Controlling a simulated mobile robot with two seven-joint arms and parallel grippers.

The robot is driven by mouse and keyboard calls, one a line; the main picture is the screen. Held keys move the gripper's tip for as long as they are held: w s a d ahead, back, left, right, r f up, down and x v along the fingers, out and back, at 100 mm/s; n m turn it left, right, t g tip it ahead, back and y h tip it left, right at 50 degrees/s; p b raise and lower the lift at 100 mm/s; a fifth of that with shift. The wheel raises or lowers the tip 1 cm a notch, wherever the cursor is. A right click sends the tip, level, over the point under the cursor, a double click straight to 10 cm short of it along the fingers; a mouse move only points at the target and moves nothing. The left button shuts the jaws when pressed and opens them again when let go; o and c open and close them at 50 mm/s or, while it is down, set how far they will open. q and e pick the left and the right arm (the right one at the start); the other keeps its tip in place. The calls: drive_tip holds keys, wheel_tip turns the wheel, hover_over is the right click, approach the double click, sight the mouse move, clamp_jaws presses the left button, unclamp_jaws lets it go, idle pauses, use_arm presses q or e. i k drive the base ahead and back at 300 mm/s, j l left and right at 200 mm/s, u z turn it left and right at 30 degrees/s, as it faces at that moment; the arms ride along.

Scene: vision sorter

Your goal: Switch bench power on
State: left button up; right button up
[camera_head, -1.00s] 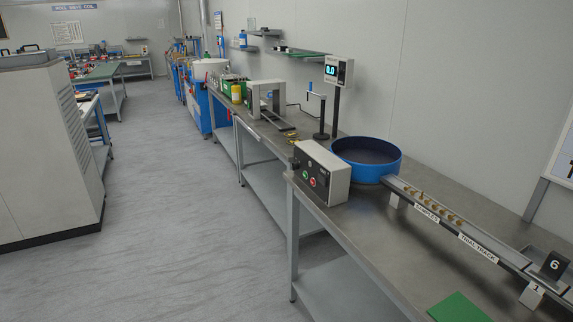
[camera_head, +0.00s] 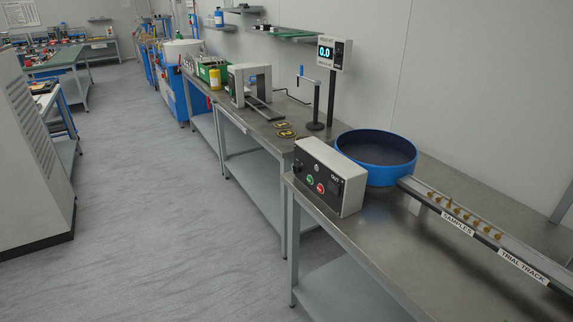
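A grey control box (camera_head: 329,176) with a black front panel stands at the near left corner of the steel bench (camera_head: 390,238). Its panel carries a green button (camera_head: 309,181), a red button (camera_head: 320,188) and a dark knob or switch near the top left, too small to read. A display on a post (camera_head: 334,53) behind it is lit and reads 0.0. Neither of my grippers shows in the head view.
A blue bowl (camera_head: 376,172) stands right of the box, with a track (camera_head: 480,226) labelled "SAMPLES" and "TRIAL TRACK" holding several small brass-coloured parts. A grey cabinet (camera_head: 30,160) stands at left. The floor (camera_head: 150,210) between is clear.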

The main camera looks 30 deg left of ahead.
sight(296, 170)
drive_tip(key=i+j, duration=0.15)
drive_tip(key=j, duration=0.45)
drive_tip(key=i+j+z, duration=0.15)
drive_tip(key=j, duration=0.45)
drive_tip(key=i+j, duration=0.15)
drive_tip(key=j, duration=0.5)
drive_tip(key=i+j+z, duration=0.1)
drive_tip(key=j, duration=0.55)
drive_tip(key=i+j, duration=0.15)
drive_tip(key=j, duration=0.45)
drive_tip(key=i+j+z, duration=0.15)
drive_tip(key=j, duration=0.5)
